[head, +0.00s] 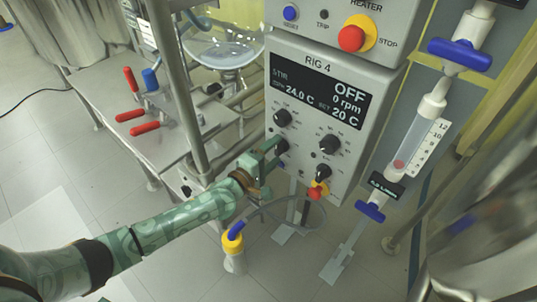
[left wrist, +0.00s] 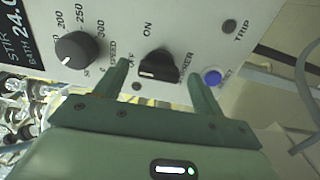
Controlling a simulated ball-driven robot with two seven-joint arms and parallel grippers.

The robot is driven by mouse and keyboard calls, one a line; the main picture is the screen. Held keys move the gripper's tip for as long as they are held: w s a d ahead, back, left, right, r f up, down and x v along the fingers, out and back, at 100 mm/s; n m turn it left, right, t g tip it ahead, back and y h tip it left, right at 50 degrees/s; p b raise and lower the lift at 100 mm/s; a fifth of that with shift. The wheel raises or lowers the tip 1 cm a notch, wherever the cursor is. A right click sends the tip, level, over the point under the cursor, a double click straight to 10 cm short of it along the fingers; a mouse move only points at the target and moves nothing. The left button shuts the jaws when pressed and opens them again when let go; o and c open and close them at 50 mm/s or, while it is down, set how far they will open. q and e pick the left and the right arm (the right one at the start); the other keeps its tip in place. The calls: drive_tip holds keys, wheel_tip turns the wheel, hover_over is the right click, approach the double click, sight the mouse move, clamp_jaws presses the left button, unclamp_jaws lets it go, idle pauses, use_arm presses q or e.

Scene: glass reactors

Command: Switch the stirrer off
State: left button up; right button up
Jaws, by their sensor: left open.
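The grey control box marked RIG 4 (head: 322,65) stands upright in the head view. Its display (head: 318,90) reads STIR, OFF, 0 rpm and 20 C. My left gripper (head: 277,157) is at the lower left of this panel. In the left wrist view, the open left gripper (left wrist: 160,78) has one finger on each side of a black rotary switch (left wrist: 158,65), apparently without gripping it. The word ON is printed by the switch, and another label beside it is partly hidden. My right gripper is not in view.
A speed knob (left wrist: 75,50) and a blue button (left wrist: 212,77) flank the switch. Further dark knobs (head: 329,143) sit to the right. A red-and-yellow stop button (head: 352,38) is above.

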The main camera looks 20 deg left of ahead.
use_arm(q)
drive_tip(key=p+v, duration=0.4)
drive_tip(key=v, duration=1.2)
drive_tip(key=shift+s, duration=0.2)
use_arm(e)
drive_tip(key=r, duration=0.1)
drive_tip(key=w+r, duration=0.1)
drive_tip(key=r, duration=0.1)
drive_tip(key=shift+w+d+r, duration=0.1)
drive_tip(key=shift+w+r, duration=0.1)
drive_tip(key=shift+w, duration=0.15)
